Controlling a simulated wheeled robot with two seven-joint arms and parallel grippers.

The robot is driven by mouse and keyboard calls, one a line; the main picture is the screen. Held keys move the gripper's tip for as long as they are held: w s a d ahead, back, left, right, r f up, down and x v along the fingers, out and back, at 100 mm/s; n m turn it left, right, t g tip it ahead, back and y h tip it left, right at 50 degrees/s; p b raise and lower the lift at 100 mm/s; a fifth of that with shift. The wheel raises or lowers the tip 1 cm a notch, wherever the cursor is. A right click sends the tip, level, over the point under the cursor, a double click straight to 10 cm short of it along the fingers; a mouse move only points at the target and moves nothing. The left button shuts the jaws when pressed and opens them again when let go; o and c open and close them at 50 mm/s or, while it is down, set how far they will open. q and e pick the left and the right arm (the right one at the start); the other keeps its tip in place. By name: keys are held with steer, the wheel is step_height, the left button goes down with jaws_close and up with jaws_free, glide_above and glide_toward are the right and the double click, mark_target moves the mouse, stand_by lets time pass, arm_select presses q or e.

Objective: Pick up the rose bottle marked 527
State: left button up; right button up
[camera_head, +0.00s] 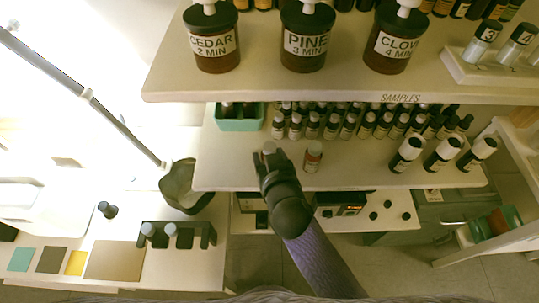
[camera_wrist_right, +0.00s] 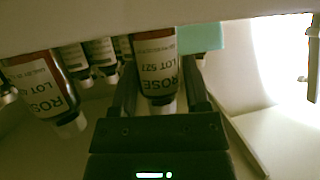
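The rose bottle marked LOT 527 (camera_wrist_right: 157,68) is amber-brown with a white label and pale cap. It appears upside down in the right wrist view, between the fingers of my right gripper (camera_wrist_right: 158,88). Whether the fingers touch it or leave a small gap is unclear. In the head view my right gripper (camera_head: 268,163) is over the front of the samples shelf, and only the bottle's pale cap (camera_head: 269,147) shows past it. A second rose bottle (camera_wrist_right: 40,85) stands beside it; its lot number is hard to read. It also shows in the head view (camera_head: 313,157). My left gripper is not in view.
Rows of small bottles (camera_head: 348,125) and a green box (camera_head: 240,120) stand behind. Black-and-white bottles (camera_head: 405,154) stand at the right. The upper shelf (camera_head: 300,92) hangs close above. A dark lamp-like head (camera_head: 180,188) is left of the gripper. The shelf front between is clear.

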steer(key=shift+w+f, duration=0.1)
steer(key=shift+w, duration=0.1)
steer(key=shift+c, duration=1.2)
steer(key=shift+s, duration=0.1)
jaws_close()
